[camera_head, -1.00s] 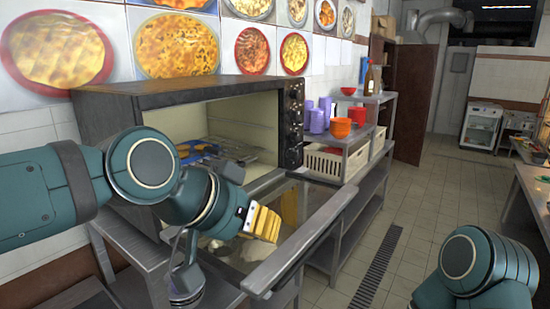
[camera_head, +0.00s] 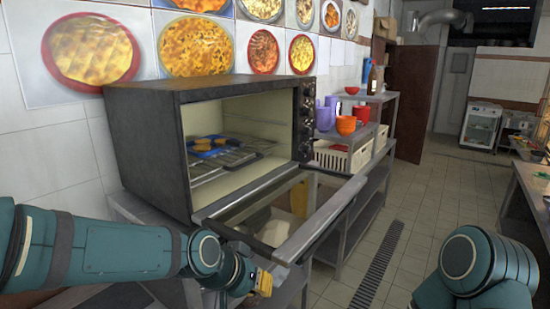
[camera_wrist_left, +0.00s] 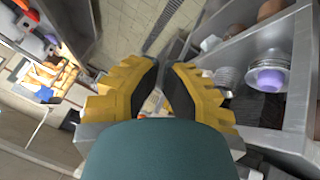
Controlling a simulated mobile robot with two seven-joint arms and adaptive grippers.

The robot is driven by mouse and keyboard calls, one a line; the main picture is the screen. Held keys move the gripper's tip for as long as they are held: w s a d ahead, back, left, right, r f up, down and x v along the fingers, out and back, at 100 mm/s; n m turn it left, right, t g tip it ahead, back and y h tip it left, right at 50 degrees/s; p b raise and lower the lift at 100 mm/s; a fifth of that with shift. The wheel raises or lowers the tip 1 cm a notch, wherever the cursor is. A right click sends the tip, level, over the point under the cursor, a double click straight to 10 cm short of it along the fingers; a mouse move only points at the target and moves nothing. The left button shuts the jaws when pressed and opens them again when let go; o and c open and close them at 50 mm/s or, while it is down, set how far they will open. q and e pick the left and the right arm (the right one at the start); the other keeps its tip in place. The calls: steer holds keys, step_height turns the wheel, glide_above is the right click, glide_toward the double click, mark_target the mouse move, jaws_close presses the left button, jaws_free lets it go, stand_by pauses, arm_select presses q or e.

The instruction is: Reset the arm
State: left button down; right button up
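My left arm comes in low from the left in the head view. Its yellow-fingered left gripper (camera_head: 264,283) is in front of and below the lowered oven door, apart from it as far as I can tell.
A black oven (camera_head: 150,145) stands open on a metal table, its glass door (camera_head: 325,215) folded down. Inside, a blue plate (camera_head: 203,150) with orange-yellow round items sits on a rack (camera_head: 232,158). Right of it, a shelf (camera_head: 362,142) holds cups and bowls. The tiled floor (camera_head: 420,220) is clear.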

arm_select(q)
steer(key=s+a+f+n+g+y, duration=0.1)
steer(key=a+f, duration=0.1)
steer(key=f, duration=0.7)
steer(key=s+a+f+n, duration=0.1)
steer(key=a+f, duration=0.1)
steer(key=f, duration=0.8)
steer(key=s+a+f+n+g, duration=0.2)
steer(key=s+f+n, duration=0.1)
steer(key=s+f, duration=0.8)
step_height(320, 180, down, 3)
steer(key=shift+a+f+y, duration=0.1)
steer(key=shift+a+y, duration=0.3)
